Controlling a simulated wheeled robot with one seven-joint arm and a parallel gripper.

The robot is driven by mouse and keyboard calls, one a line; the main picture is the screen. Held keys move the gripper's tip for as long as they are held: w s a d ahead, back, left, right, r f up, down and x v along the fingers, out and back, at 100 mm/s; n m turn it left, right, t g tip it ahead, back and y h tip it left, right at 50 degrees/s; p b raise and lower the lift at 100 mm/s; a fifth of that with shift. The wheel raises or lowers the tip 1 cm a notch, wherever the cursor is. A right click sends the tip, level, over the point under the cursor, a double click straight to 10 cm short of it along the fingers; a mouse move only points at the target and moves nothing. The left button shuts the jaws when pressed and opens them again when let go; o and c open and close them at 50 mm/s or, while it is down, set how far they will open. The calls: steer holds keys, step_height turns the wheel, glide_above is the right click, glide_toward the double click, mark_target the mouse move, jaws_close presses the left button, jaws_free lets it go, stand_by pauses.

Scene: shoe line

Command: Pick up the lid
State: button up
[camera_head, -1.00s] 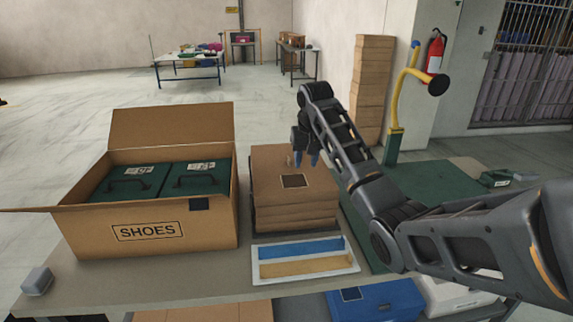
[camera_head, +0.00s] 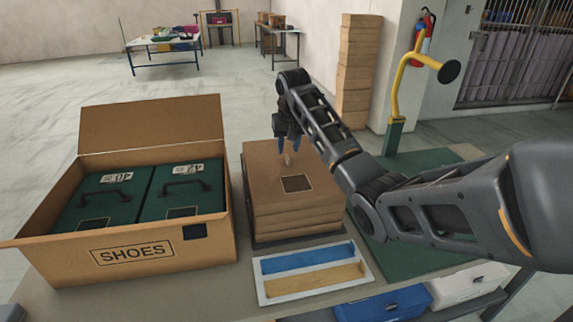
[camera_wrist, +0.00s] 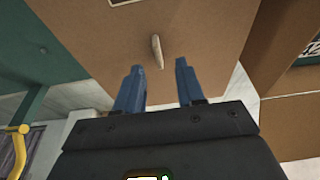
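The lid is the top one of a stack of flat brown cardboard lids (camera_head: 325,192), with a dark square label and a small upright tab (camera_head: 287,160) on its top. My gripper (camera_head: 288,147) is over the far part of this lid, its two blue fingers pointing down. In the wrist view, my gripper (camera_wrist: 159,66) is open and empty, its fingers apart. The tab (camera_wrist: 156,49) stands just beyond the fingertips, roughly in line with the gap between them. I cannot tell the exact height of the fingertips above the lid.
An open carton marked SHOES (camera_head: 180,250) holding two green boxes with handles stands left of the stack. A white tray (camera_head: 366,272) with blue and yellow compartments lies in front. A green mat (camera_head: 400,245) lies to the right, under my arm. A yellow post (camera_head: 397,95) stands behind.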

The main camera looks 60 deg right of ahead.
mark_target(288, 157)
steer(key=shift+p+x, duration=0.3)
steer(key=shift+x, duration=2)
steer(key=shift+s, duration=0.1)
steer(key=shift+c, duration=0.4)
jaws_close()
